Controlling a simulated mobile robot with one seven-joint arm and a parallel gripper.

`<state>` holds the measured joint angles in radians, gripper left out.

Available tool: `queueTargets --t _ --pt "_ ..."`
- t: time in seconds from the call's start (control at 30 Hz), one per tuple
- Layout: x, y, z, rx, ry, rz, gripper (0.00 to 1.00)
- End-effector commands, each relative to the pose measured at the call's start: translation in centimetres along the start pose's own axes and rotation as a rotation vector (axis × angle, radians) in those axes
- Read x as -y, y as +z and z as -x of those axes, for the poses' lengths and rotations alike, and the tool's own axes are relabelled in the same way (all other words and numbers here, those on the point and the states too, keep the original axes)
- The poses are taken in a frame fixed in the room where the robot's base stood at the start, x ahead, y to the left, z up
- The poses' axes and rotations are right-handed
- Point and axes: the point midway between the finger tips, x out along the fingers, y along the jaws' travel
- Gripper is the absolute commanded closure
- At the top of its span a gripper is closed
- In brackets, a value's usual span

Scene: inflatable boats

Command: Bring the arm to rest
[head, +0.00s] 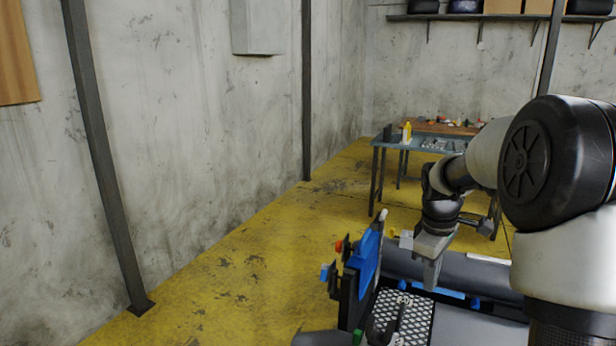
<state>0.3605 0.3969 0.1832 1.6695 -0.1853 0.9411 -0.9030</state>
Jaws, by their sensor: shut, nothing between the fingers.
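My arm comes in from the right edge in the head view, bent at a large black joint. My gripper (431,275) is at its end, pointing down, shut and empty. It is above the grey inflatable boat (455,268), close to a grey tube in the picture. I cannot tell whether it touches the boat. A blue and black upright piece (364,265) stands at the boat's left end, left of my gripper. A patterned metal floor plate (415,320) shows below the gripper. The boat's right part is hidden behind my arm.
A high shelf (480,18) holds boxes. Dark posts (305,90) stand along the left wall. The yellow floor (230,285) left of the boat is clear.

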Motion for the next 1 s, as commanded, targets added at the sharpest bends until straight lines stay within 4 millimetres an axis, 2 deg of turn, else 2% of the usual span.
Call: queueTargets --t 0.03,0.1,0.2,0.3,0.4,0.53,0.7,0.83,1.0 --pt "1.5 0.0 5.2 -0.014 0.032 -0.048 1.00" --pt "3.9 0.3 9.6 -0.036 0.062 -0.130 1.00" --pt "7.5 1.3 15.2 -0.078 0.095 -0.252 1.00" --pt "11.4 2.7 19.8 -0.134 0.115 -0.379 1.00" --pt "15.2 4.3 23.5 -0.200 0.119 -0.504 1.00" --pt "19.6 6.3 26.4 -0.286 0.102 -0.650 1.00" --pt "23.1 8.0 27.6 -0.362 0.065 -0.778 1.00" --pt "24.2 8.5 27.6 -0.383 0.049 -0.817 1.00" --pt "24.4 8.5 27.4 -0.385 0.046 -0.825 1.00"
